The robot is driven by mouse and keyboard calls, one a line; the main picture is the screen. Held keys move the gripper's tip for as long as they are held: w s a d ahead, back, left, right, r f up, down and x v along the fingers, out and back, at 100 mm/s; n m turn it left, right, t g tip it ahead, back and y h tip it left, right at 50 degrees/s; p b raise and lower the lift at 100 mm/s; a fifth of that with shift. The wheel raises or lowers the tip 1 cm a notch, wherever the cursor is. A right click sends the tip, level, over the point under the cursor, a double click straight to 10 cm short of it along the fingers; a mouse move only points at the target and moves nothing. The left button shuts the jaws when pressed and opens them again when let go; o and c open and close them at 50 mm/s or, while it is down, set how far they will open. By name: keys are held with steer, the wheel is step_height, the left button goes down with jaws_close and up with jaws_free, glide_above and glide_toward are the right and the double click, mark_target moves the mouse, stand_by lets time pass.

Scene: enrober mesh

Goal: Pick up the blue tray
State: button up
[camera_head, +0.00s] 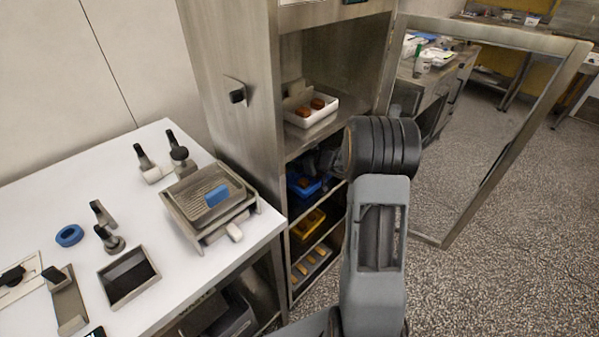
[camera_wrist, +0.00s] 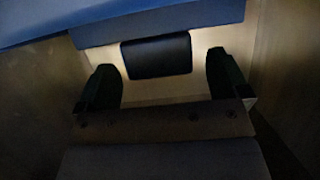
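The blue tray (camera_head: 301,184) sits on a middle shelf inside the open steel cabinet, below a white tray. Brown pieces show in it, and my arm hides its right part. My gripper (camera_head: 318,163) reaches into the cabinet at the tray's near right side; its fingertips are hard to make out there. In the wrist view my gripper (camera_wrist: 160,66) has its two dark fingers wide apart. A black block, perhaps a handle, lies between them, with gaps on both sides. Blue surfaces of the tray (camera_wrist: 160,21) fill the top of that view.
The white tray (camera_head: 311,119) with brown pieces is on the shelf above. A yellow tray (camera_head: 306,225) and a tray with several bars (camera_head: 312,266) are below. The cabinet door (camera_head: 497,158) stands open at right. A white table (camera_head: 196,284) with tools is at left.

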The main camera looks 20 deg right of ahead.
steer(key=c, duration=1.5)
steer(key=shift+r, duration=0.1)
